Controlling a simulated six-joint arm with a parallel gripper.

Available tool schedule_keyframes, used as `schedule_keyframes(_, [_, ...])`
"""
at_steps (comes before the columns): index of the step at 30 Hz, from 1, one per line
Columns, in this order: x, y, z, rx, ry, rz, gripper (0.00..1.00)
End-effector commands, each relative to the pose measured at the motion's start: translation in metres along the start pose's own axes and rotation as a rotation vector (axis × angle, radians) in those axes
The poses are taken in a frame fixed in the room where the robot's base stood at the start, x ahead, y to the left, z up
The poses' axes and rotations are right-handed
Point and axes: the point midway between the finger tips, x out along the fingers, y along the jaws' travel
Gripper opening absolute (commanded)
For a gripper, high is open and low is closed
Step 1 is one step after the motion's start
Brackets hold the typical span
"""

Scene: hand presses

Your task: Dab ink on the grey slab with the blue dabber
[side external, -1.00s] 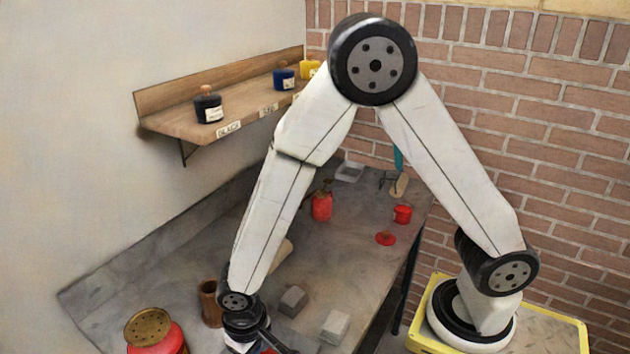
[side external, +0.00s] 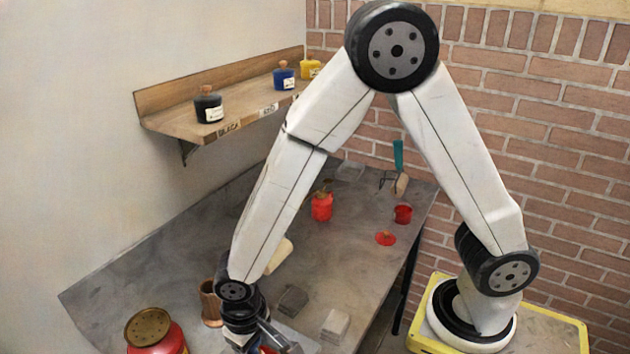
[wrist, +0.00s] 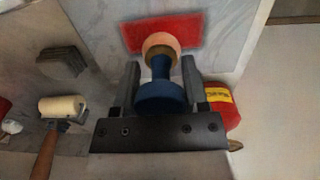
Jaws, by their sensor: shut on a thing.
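In the wrist view, my gripper (wrist: 160,80) is shut on the blue dabber (wrist: 165,99), with one finger on each side of its blue body. The dabber's round, pale tan end points away from the gripper and overlaps the lower edge of a red ink patch (wrist: 185,30). The patch lies on a pale grey, veined slab (wrist: 225,50). I cannot tell whether the dabber touches the slab. In the side external view, my gripper (side external: 265,343) is low at the bottom edge, and the dabber is mostly hidden there.
A pale roller (wrist: 62,107) with a wooden handle and a dark grey block (wrist: 62,62) lie left of the slab. A red can (wrist: 222,105) stands on the right. A copper-brown cup (side external: 211,303) is beside my wrist. Ink jars (side external: 208,106) stand on the wall shelf.

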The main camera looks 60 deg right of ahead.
Motion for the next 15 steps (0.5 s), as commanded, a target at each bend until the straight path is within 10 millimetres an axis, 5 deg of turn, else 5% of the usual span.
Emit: schedule_keyframes(15, [-0.030,0.000,-0.001,0.000,0.003,-0.001,0.00])
